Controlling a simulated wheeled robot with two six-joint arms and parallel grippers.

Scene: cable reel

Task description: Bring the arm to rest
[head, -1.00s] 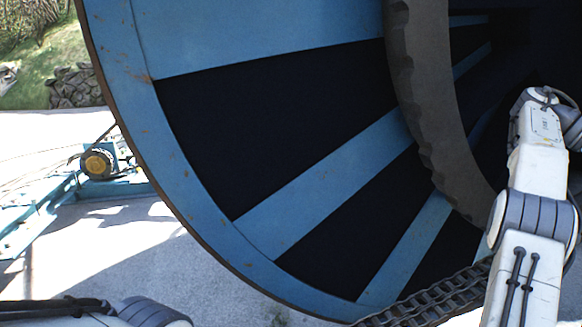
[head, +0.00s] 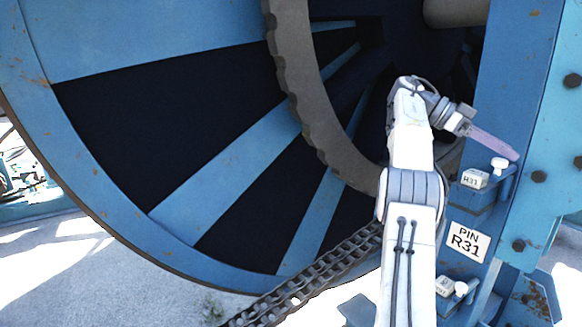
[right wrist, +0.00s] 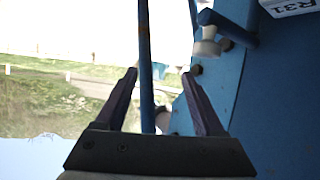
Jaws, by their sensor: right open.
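My right arm rises from the bottom of the head view, bent at its elbow, with its gripper (head: 505,150) pointing right beside the blue frame post. In the right wrist view my right gripper (right wrist: 160,73) has its two dark fingers spread, with nothing held. A thin blue bar (right wrist: 146,60) shows between the fingers; I cannot tell how far behind them it lies. A white-headed pin (head: 499,165) stands by the R31 label block just below the gripper, and a white knob also shows in the right wrist view (right wrist: 207,45). My left gripper is out of view.
The big blue cable reel (head: 230,165) with a toothed grey ring (head: 318,140) fills the left and middle. A chain (head: 310,283) runs below it. The blue post (head: 512,70) carries a PIN R31 sign (head: 466,242) and a lower white knob (head: 461,288).

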